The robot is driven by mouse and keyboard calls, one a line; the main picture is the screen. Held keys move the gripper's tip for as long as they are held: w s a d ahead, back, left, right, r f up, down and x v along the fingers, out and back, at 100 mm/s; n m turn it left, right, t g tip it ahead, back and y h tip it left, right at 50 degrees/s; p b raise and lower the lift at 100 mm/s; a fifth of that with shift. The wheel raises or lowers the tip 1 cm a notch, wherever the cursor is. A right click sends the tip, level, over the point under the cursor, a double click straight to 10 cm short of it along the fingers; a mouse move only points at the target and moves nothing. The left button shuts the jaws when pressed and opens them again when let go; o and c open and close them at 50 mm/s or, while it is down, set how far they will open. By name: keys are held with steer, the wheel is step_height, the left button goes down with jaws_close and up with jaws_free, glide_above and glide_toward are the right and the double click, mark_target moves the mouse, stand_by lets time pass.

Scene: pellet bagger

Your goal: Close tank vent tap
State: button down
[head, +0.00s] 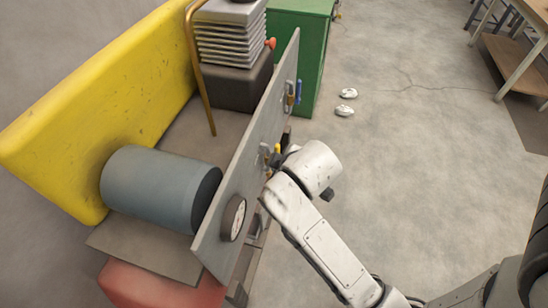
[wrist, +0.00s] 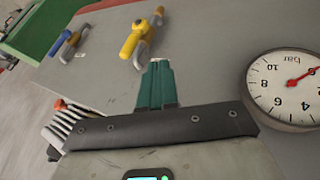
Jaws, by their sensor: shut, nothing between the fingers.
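Two lever taps sit on the upright grey panel (wrist: 215,35). One has a yellow lever (wrist: 132,42) and the other a blue lever (wrist: 66,42); no label shows which is the tank vent tap. In the head view the yellow tap (head: 276,149) is close to my arm's end, and the blue tap (head: 298,91) is farther along the panel. My gripper (wrist: 157,64) has green fingers, shut and empty, just short of the yellow tap in the wrist view. No contact shows. In the head view the fingers are hidden behind my wrist.
A round bar gauge (wrist: 287,90) with a red needle near 2 sits right of my fingers, also on the panel in the head view (head: 234,218). Behind the panel are a grey-blue cylinder (head: 150,187) and a yellow guard (head: 100,90). Floor right of the panel is mostly clear.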

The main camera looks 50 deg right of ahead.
mark_target(279, 151)
steer(key=w+d+f, duration=0.4)
steer(key=d+f, duration=0.1)
steer(key=d, duration=0.1)
steer(key=shift+w+f, duration=0.25)
steer(key=shift+w, duration=0.15)
steer(key=p, duration=0.2)
steer(key=d+r+y+p, duration=0.1)
steer(key=p, duration=0.1)
steer(key=shift+w+r+g, duration=0.1)
steer(key=shift+w+g, duration=0.1)
steer(key=shift+g, duration=0.1)
steer(key=p, duration=0.1)
steer(key=d+y+p, duration=0.1)
steer(key=p, duration=0.1)
steer(key=shift+w+f+m+g+y, duration=0.2)
steer(key=shift+m+g+y, duration=0.1)
steer(key=shift+m, duration=0.1)
steer(key=shift+s+a+f, duration=0.1)
